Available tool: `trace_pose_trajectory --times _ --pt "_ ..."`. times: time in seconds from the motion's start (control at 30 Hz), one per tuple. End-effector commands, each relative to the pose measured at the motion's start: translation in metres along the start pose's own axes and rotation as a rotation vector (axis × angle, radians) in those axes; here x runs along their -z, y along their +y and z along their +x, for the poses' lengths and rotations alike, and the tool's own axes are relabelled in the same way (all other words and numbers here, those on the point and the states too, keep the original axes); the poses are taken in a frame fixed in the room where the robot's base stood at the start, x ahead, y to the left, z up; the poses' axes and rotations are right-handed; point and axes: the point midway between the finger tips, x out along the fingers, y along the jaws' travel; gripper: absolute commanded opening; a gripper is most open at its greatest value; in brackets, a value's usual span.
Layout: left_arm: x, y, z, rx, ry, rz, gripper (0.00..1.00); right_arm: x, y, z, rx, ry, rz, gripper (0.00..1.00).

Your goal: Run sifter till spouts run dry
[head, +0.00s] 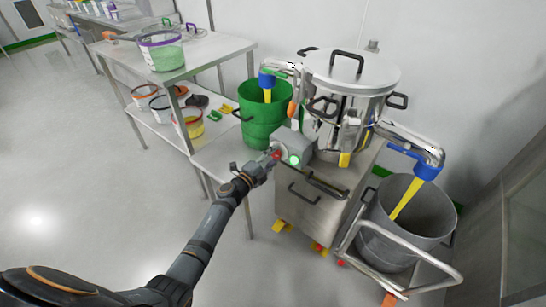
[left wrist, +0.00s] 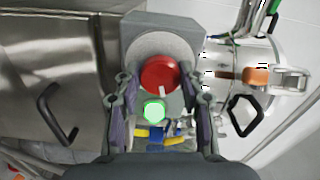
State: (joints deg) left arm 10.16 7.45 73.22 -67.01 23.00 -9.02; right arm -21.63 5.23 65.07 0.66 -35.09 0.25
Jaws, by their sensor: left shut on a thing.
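The steel sifter (head: 345,95) stands on a wheeled cabinet with a lid on top. A yellow stream (head: 267,95) hangs from its left, blue-ended spout (head: 266,80) into the green bucket (head: 262,125). Another yellow stream (head: 407,203) runs from the right spout (head: 426,171) into the grey bin (head: 375,245). My left gripper (head: 272,155) is at the control box (head: 304,147) on the sifter's front. In the left wrist view its fingers are shut on the red knob (left wrist: 159,74). The green lamp (left wrist: 154,111) beside it is lit. My right gripper is not in view.
A steel table (head: 215,47) at the left holds a clear tub of green material (head: 163,52), with more tubs on its lower shelf. The bin sits on a cart with a tubular handle (head: 450,278). The floor at the left is clear.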

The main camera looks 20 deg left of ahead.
Motion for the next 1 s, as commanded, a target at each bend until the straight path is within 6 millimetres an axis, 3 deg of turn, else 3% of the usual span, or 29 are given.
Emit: trace_pose_trajectory --times 0.4,1.0 --pt "0.0001 0.0021 -0.0006 -0.003 0.001 0.246 0.09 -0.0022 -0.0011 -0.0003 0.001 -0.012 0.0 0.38" --pt "0.0002 0.0019 -0.0007 -0.003 0.001 0.312 0.09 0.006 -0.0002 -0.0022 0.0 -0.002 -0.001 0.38"
